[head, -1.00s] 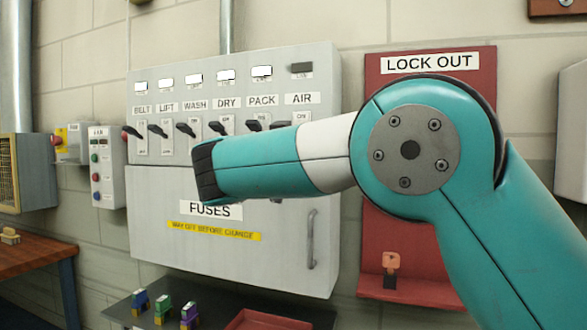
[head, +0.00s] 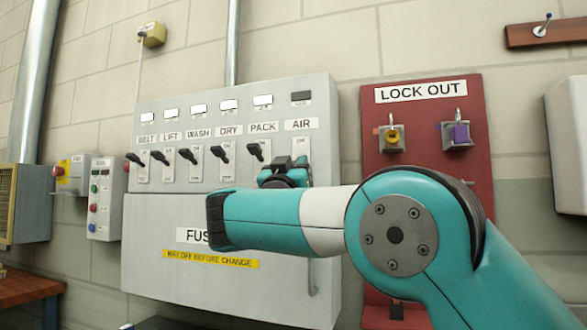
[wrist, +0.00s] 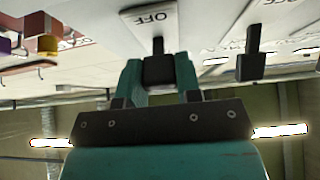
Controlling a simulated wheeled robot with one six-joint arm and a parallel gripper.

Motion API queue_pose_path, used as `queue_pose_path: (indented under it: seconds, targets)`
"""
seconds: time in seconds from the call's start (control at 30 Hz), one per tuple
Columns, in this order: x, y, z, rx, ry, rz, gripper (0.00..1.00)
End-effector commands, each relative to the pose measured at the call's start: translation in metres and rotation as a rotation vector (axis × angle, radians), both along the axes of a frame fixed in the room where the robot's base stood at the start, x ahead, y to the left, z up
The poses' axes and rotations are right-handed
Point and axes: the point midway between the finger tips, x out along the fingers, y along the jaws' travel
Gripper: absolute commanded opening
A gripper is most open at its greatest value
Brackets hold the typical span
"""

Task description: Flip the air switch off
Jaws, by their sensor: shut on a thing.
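The air switch (head: 301,146) is the rightmost on the grey panel, under the AIR label. Its plate shows ON at the top; the lever is mostly hidden by my gripper (head: 285,172). The small window above AIR is dark. In the wrist view my gripper (wrist: 159,78) has a finger on each side of the black switch lever (wrist: 158,66) and is shut on it. The plate (wrist: 150,18) behind it shows OFF. I cannot tell the lever's exact tilt.
The PACK switch (head: 258,151) stands close to the left, with several more beyond it. Their windows are lit. A red LOCK OUT board (head: 430,190) with two hanging padlocks is at right. My arm covers part of the fuse door (head: 160,230).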

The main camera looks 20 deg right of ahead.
Motion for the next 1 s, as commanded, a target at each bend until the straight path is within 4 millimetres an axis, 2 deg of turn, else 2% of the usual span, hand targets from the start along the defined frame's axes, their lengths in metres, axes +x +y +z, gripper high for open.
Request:
queue_pose_path:
  seconds: [0.07,0.1,0.2,0.57,0.83,1.0]
  targets:
    - [0.000,0.000,0.000,-0.001,0.001,0.000,0.08]
    - [0.000,0.000,0.000,-0.001,0.001,0.000,0.39]
    - [0.000,0.000,0.000,-0.001,0.002,0.000,0.57]
    - [-0.004,0.004,-0.006,0.000,0.002,0.002,0.57]
    - [-0.039,0.030,-0.043,0.000,0.002,0.005,0.57]
    - [-0.054,0.040,-0.055,0.002,-0.003,0.004,0.57]
